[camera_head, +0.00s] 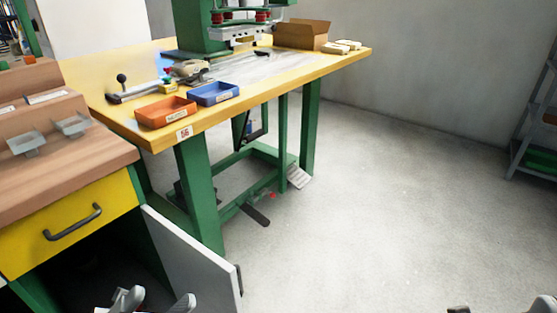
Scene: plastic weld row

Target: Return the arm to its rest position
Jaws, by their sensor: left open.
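My left gripper (157,301) shows at the bottom edge, left of the middle. Its two grey fingertips stand apart with nothing seen between them. It is in front of the open cabinet under the wooden worktop, near the grey door. The rest of the left arm is out of the frame. Small grey and dark parts at the bottom right corner look like bits of my right arm or gripper, cut off by the frame edge, so its jaws cannot be judged.
A yellow-edged table (300,73) on green legs holds an orange bin (166,113), a blue bin (214,95), a green press (205,30) and a cardboard box (301,34). A grey cabinet door (195,262) stands open. The floor (390,200) at right is clear, with a shelf (535,120) beyond.

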